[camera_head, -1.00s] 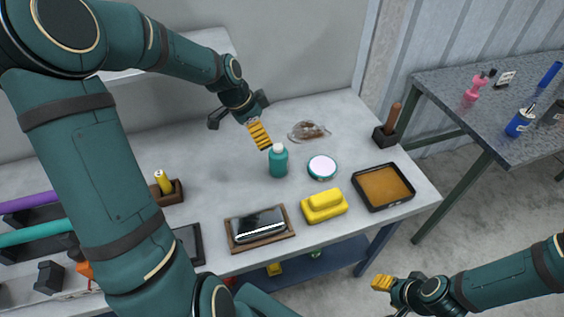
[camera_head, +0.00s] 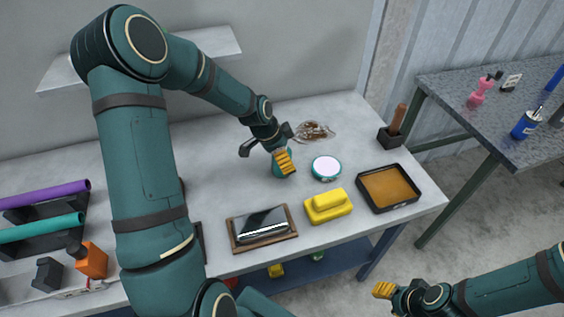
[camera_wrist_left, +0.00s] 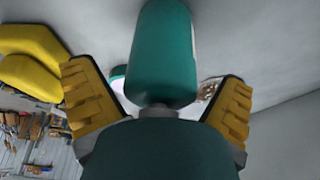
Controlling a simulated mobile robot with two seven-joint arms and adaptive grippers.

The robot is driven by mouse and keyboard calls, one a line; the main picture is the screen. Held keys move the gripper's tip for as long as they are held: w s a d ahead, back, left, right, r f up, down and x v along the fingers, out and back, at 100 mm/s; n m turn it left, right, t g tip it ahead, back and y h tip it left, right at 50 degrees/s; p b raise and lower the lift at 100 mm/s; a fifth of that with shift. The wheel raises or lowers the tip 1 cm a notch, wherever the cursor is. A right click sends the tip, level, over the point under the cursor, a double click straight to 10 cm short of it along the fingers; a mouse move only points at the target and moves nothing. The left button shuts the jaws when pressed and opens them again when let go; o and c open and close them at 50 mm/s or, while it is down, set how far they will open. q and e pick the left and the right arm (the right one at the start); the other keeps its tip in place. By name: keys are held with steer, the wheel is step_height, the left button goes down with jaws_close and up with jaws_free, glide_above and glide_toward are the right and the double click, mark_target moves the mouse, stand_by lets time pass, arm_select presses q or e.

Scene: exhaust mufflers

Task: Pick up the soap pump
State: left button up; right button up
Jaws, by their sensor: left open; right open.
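A teal bottle (camera_head: 276,171) stands on the white workbench, mostly hidden behind my left gripper (camera_head: 280,161) in the head view. In the left wrist view the teal bottle (camera_wrist_left: 160,55) lies between the two yellow finger pads, with a narrow grey neck towards the palm. My left gripper (camera_wrist_left: 160,103) is open around it, with a gap visible beside the bottle. A pink bottle with a dark top (camera_head: 479,92) stands on the grey table at the right. My right gripper (camera_head: 383,290) is open and empty, low in front of the bench.
Near the teal bottle are a round white-topped tin (camera_head: 326,167), a yellow butter-dish-shaped block (camera_head: 328,205), a tray with brown content (camera_head: 415,196) and a clear bag (camera_head: 314,131). A framed dark plate (camera_head: 233,245) lies at the front. A blue can (camera_head: 525,125) stands on the right table.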

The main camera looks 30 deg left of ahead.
arm_select(q)
steer(key=c, duration=1.4)
steer(key=shift+o, duration=0.2)
